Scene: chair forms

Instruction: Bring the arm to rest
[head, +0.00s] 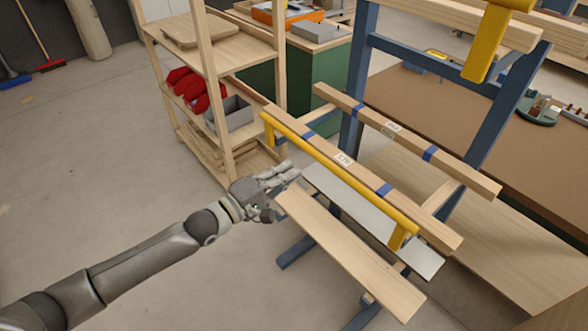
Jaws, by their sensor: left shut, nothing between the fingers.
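My left arm comes in from the lower left in the head view. My left gripper (284,178) is shut with nothing in it. My right gripper is not in view.
A frame with wooden beams (345,160), a yellow bar (340,175) and blue legs (297,252) stands right of my gripper. A wooden shelf (205,60) with red bins (190,88) stands behind. Open concrete floor (90,170) lies to the left.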

